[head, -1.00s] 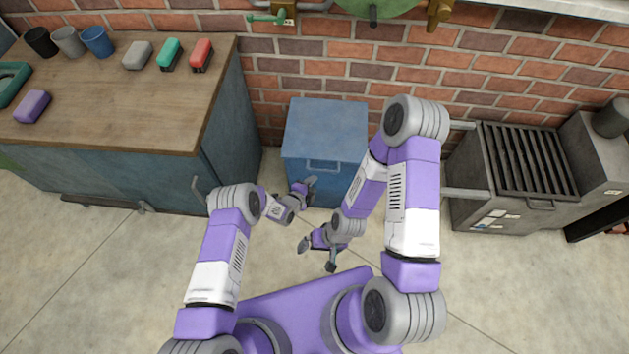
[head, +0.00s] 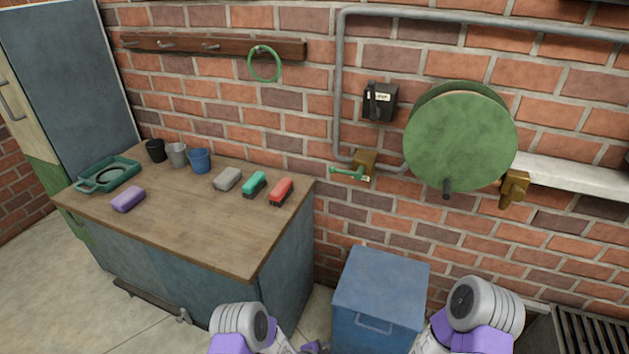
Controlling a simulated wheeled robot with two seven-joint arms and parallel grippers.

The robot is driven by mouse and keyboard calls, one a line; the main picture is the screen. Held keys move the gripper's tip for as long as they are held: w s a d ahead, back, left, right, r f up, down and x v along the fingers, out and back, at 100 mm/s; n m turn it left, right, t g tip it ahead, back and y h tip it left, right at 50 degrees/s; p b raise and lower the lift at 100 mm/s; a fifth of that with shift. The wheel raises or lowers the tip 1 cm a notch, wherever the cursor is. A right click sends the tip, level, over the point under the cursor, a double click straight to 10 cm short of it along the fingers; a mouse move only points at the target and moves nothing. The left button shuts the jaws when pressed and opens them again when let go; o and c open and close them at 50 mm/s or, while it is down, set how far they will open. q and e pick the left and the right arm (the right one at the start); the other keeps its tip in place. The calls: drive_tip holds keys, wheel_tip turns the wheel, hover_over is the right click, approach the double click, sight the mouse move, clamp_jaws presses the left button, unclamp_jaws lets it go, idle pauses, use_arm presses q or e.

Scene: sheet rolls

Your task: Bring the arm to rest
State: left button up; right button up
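Only the upper parts of my two arms show, at the bottom edge of the head view. A grey and purple joint of my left arm is at bottom centre-left, in front of the workbench (head: 190,235). A like joint of my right arm is at bottom right, beside the blue bin (head: 380,287). Both grippers are out of sight below the frame, apart from a small purple part at the bottom edge that I cannot identify.
On the bench stand several cups, a green tray (head: 128,172), a purple block (head: 128,199), a grey block (head: 227,179), a green brush (head: 254,184) and a red brush (head: 281,191). A green reel (head: 460,140) hangs on the brick wall. A grill (head: 590,330) is at lower right.

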use_arm(q)
drive_tip(key=s+a+r+n+g, duration=0.2)
drive_tip(key=s+a+r+n, duration=0.1)
drive_tip(key=s+n, duration=0.3)
drive_tip(key=s+a+r+n+g+y, duration=0.1)
drive_tip(key=s+a+r+n, duration=0.3)
drive_tip(key=s, duration=0.5)
drive_tip(key=s+a+r+n+g, duration=0.2)
drive_tip(key=s+a+r+n, duration=0.1)
drive_tip(key=s+a+n, duration=0.3)
drive_tip(key=shift+s+a+r+n+g+y+p, duration=0.25)
drive_tip(key=shift+s+a+n+g+y+p, duration=0.15)
drive_tip(key=shift+s+n, duration=0.45)
drive_tip(key=shift+w, duration=0.15)
